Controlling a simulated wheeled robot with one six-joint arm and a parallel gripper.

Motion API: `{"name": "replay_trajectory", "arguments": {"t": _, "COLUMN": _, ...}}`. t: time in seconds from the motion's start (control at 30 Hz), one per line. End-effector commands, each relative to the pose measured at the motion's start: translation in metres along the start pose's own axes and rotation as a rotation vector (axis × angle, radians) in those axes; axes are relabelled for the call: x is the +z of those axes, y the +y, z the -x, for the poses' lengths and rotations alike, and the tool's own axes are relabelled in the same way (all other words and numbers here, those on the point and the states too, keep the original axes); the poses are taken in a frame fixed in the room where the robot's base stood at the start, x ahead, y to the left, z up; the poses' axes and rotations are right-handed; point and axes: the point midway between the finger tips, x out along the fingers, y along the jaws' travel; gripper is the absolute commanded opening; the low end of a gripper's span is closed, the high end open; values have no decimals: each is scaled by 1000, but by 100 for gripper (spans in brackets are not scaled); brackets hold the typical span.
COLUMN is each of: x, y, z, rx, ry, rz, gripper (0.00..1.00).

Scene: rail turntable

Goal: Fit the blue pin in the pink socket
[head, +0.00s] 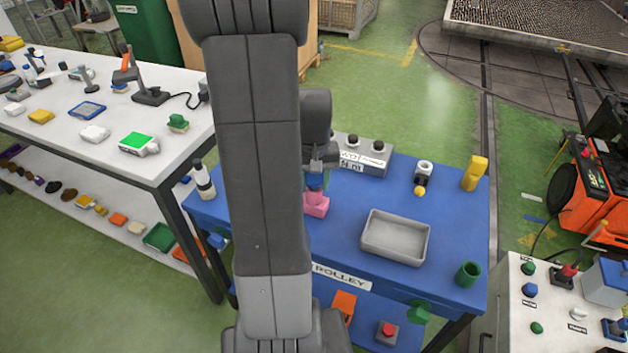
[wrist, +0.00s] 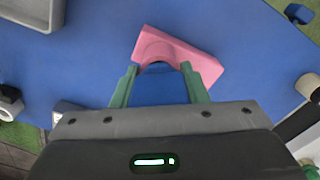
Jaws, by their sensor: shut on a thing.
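The pink socket (head: 316,206) stands on the blue trolley top (head: 350,205), just right of my arm in the head view. In the wrist view the pink socket (wrist: 185,58) lies just beyond my fingertips, with its raised round part towards me. My gripper (wrist: 158,76) has green fingers shut on the blue pin (wrist: 158,91), one on each side. The pin's end is at the socket's round part, where a dark edge shows. I cannot tell whether it is above the hole or in it. In the head view my gripper (head: 315,180) is directly over the socket.
A grey tray (head: 395,257) stands to the right of the socket. A grey box with knobs (head: 365,158) is behind. A yellow block (head: 475,173) and a green cup (head: 467,274) are near the right edge. A white bottle (head: 203,182) stands at the left corner.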

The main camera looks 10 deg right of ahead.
Motion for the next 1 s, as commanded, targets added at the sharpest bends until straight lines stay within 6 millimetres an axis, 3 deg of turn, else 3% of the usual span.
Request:
{"name": "replay_trajectory", "arguments": {"t": 0.57, "x": 0, "y": 0, "z": -15, "rx": 0, "ry": 0, "rz": 0, "gripper": 12}}
{"name": "replay_trajectory", "arguments": {"t": 0.6, "x": 0, "y": 0, "z": -14, "rx": 0, "ry": 0, "rz": 0, "gripper": 48}}
{"name": "replay_trajectory", "arguments": {"t": 0.7, "x": 0, "y": 0, "z": -14, "rx": 0, "ry": 0, "rz": 0, "gripper": 65}}
{"name": "replay_trajectory", "arguments": {"t": 1.0, "x": 0, "y": 0, "z": -13, "rx": 0, "ry": 0, "rz": 0, "gripper": 65}}
